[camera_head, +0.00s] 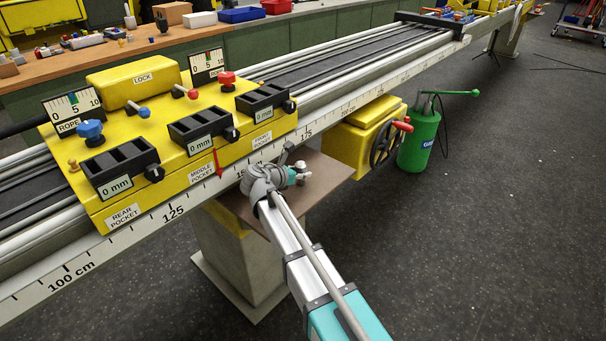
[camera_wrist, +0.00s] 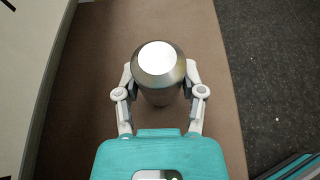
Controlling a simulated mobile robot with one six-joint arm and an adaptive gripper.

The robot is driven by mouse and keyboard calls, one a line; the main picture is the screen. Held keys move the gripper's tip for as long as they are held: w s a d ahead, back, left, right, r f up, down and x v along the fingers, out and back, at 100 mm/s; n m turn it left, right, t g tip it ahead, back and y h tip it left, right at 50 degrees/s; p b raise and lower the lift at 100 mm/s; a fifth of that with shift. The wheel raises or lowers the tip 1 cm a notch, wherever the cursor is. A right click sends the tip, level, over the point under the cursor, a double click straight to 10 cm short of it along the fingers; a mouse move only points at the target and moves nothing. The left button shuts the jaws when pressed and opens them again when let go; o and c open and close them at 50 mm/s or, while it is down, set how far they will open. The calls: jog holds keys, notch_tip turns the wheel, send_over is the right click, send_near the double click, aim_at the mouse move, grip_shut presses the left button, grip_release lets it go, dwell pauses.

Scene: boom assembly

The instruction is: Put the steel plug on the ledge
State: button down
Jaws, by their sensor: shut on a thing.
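The steel plug (camera_wrist: 158,66) is a dark metal cylinder with a bright, tapered top, in the middle of the wrist view. My gripper (camera_wrist: 159,80) is shut on it, with one finger on each side. The ledge (camera_wrist: 110,35) is a flat brown board beneath the plug. In the head view the ledge (camera_head: 327,176) juts out from the front of the long rail, and my gripper (camera_head: 300,174) is over it. The plug's lower end is hidden, so I cannot tell whether it touches the ledge.
A yellow carriage (camera_head: 140,105) with rear, middle and front pockets sits on the rail left of my arm. A yellow box with a handwheel (camera_head: 385,146) and a green canister (camera_head: 420,140) stand right of the ledge. Dark floor (camera_head: 490,220) is open at right.

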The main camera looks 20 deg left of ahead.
jog(key=shift+f, duration=0.15)
jog(key=shift+c, duration=1)
grip_release()
jog(key=shift+s+a+r+p, duration=0.15)
jog(key=shift+s+r+p, duration=0.15)
jog(key=shift+s+r, duration=0.2)
jog(key=p+v, duration=0.4)
jog(key=v, duration=0.6)
jog(key=shift+s+a, duration=0.25)
jog(key=shift+s, duration=0.1)
jog(key=shift+w, duration=0.1)
